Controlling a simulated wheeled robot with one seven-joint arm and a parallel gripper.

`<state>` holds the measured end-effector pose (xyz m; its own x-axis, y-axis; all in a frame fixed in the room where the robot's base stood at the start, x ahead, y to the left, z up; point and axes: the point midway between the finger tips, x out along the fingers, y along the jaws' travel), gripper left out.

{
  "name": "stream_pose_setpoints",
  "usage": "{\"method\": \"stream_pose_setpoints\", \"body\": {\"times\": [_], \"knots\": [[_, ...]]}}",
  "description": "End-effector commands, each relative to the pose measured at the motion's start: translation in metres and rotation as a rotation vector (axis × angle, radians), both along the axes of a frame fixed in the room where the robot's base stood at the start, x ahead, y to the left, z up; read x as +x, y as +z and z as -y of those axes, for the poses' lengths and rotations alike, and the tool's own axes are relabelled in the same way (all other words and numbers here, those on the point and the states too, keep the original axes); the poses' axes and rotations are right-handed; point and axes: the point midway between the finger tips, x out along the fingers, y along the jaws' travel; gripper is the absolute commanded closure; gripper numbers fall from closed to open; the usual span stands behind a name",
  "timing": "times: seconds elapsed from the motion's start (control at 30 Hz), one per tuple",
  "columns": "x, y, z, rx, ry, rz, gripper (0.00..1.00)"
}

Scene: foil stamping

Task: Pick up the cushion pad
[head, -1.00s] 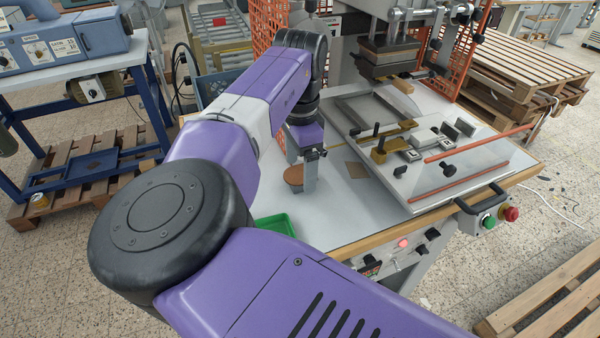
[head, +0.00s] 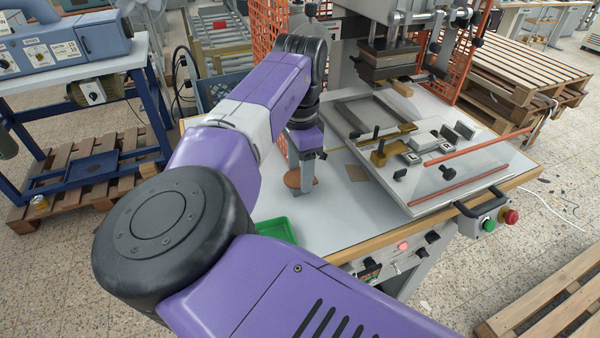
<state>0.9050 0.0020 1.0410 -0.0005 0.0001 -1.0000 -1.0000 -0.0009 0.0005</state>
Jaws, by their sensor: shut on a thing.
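My gripper (head: 304,186) points down over the left part of the pale press table. It is shut on a reddish-brown, rounded flat piece (head: 291,180), which appears to be the cushion pad. The piece shows to the left of the fingers, low and close to the tabletop; I cannot tell whether it touches the table. The fingers hide its right part. A thin tan square (head: 357,173) lies flat on the table, to the right of the gripper.
A green tray (head: 277,230) sits at the table's front left edge, partly behind my arm. The stamping press (head: 392,62) and its grey sloped bed (head: 440,180) with clamps fill the right. Orange mesh guards (head: 270,30) stand behind. Bare table (head: 345,215) lies in front.

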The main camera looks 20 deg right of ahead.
Motion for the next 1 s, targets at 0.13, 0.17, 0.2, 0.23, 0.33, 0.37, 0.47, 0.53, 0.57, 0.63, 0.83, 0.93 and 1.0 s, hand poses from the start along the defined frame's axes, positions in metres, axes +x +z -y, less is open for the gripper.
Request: {"method": "stream_pose_setpoints", "body": {"times": [0.13, 0.17, 0.2, 0.23, 0.33, 0.37, 0.47, 0.53, 0.57, 0.63, 0.83, 0.93, 1.0], "knots": [[0.0, 0.001, 0.0, 0.0, 0.0, 0.001, 0.82], [0.0, 0.002, 0.0, 0.001, 0.0, 0.001, 0.82], [0.001, 0.003, -0.001, 0.002, 0.0, 0.002, 0.82], [0.001, 0.004, -0.001, 0.002, 0.0, 0.003, 0.82], [0.001, 0.018, 0.001, -0.002, -0.001, 0.003, 0.82], [0.001, 0.022, 0.001, -0.002, -0.001, 0.002, 0.82], [0.001, 0.041, 0.001, -0.002, -0.002, 0.003, 0.82], [-0.013, 0.038, 0.0, -0.002, -0.003, -0.001, 0.82], [-0.018, 0.038, 0.0, -0.002, -0.004, -0.001, 0.82], [-0.031, 0.038, 0.0, -0.003, -0.004, 0.001, 0.82], [-0.078, 0.037, 0.0, -0.003, -0.005, 0.0, 0.82], [-0.103, 0.038, 0.0, -0.002, -0.005, 0.002, 0.82], [-0.12, 0.038, 0.0, -0.002, -0.004, 0.002, 0.82]]}}
